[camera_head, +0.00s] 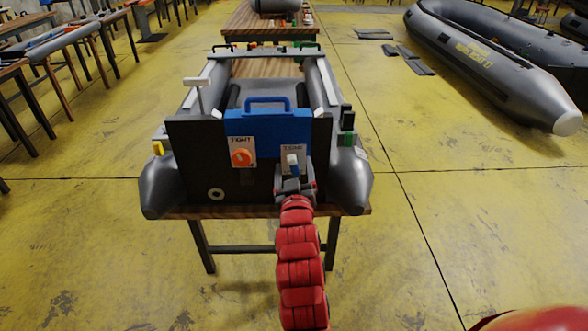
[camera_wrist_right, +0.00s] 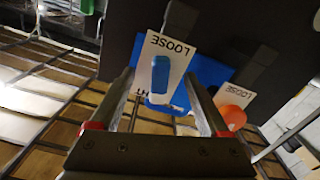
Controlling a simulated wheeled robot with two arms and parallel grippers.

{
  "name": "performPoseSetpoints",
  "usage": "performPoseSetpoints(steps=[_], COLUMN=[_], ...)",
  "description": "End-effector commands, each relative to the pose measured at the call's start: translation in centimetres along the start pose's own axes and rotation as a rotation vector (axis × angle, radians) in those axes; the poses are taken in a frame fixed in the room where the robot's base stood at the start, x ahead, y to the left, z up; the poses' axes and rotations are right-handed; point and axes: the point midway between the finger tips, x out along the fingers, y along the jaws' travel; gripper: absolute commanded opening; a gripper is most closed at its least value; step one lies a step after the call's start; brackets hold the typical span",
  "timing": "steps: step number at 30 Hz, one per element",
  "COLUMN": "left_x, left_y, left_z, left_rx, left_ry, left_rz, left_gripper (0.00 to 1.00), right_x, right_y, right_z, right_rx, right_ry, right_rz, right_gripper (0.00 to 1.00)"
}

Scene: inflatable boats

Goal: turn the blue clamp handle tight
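The blue clamp handle (camera_head: 293,161) sits on a white label plate at the right of the blue clamp block (camera_head: 270,124), mounted on the boat's dark transom (camera_head: 190,150). In the right wrist view the blue handle (camera_wrist_right: 160,76) stands over the plate marked LOOSE, upside down there; the lettering at the other end is mostly covered. My right gripper (camera_head: 294,187) is just below the handle in the head view. In the wrist view its two fingers are apart, one on each side of the handle, with visible gaps. My left gripper is not in view.
An orange handle (camera_head: 241,157) on a second plate is left of the blue one; it also shows in the right wrist view (camera_wrist_right: 233,117). The grey boat (camera_head: 348,178) rests on a wooden table (camera_head: 225,212). Yellow floor (camera_head: 450,220) is open to the right.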

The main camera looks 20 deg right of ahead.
Motion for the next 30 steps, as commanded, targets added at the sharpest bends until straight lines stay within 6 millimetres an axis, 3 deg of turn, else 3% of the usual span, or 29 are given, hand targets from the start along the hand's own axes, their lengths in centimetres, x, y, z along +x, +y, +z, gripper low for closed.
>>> performPoseSetpoints(steps=[10,21,24,30], left_x=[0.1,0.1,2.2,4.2], left_y=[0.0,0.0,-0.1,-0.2], left_z=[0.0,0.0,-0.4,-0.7], left_rx=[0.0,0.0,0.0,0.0], left_ry=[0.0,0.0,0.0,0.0], left_rz=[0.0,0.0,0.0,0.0], left_gripper=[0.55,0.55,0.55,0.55], right_x=[-0.6,-5.4,-6.2,-7.7], right_y=[-0.1,-0.1,0.1,0.1], right_z=[0.0,0.0,-0.5,-0.3], right_rx=[-0.001,-0.001,-0.001,-0.001], right_ry=[0.001,0.001,-0.006,-0.005], right_rz=[0.0,-0.002,-0.001,-0.001], right_gripper=[0.8,0.8,0.8,0.8])
